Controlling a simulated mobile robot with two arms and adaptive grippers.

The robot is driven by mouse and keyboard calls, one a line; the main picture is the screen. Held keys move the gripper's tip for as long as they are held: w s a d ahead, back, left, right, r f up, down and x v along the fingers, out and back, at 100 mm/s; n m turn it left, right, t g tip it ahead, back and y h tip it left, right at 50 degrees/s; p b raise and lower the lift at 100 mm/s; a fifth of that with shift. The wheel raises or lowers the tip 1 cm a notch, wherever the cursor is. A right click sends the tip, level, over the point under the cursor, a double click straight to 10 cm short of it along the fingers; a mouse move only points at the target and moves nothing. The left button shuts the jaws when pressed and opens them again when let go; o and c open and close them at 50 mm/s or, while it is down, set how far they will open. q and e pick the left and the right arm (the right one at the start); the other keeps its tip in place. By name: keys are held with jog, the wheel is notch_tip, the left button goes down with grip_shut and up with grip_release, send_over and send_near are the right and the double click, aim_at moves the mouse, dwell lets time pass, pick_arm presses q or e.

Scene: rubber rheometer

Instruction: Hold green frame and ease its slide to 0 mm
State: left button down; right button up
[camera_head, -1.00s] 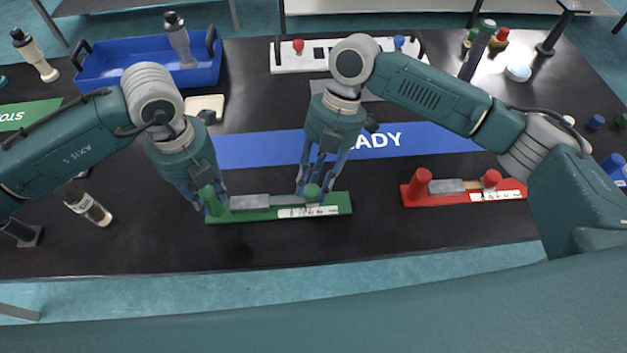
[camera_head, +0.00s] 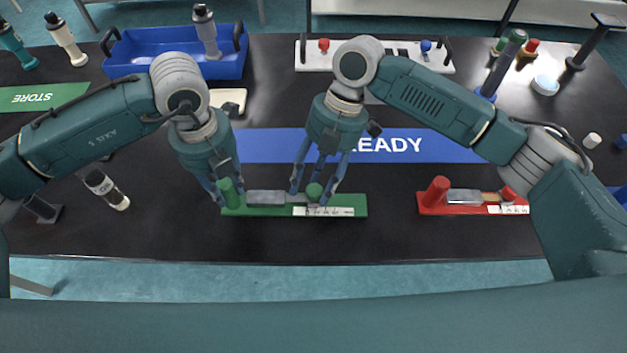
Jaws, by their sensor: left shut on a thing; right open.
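The green frame (camera_head: 262,210) lies flat on the black table, with a green post (camera_head: 231,192) at its left end. A grey slide block (camera_head: 266,197) sits along its top, and a white scale strip (camera_head: 325,211) is on its right part. My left gripper (camera_head: 226,198) is shut on the green post at the left end. I cannot tell whether those fingers touch the knob. The scale reading is too small to tell.
A red frame (camera_head: 470,208) of the same kind lies to the right. Behind are the blue READY strip (camera_head: 270,146), a blue tray (camera_head: 160,66) and a white panel (camera_head: 375,54). A labelled vial (camera_head: 106,188) lies at left. The table front is clear.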

jog(key=v, duration=1.2)
pick_arm(q)
jog(key=c, duration=1.3)
grip_release()
pick_arm(e)
jog(key=shift+s+a, duration=0.1)
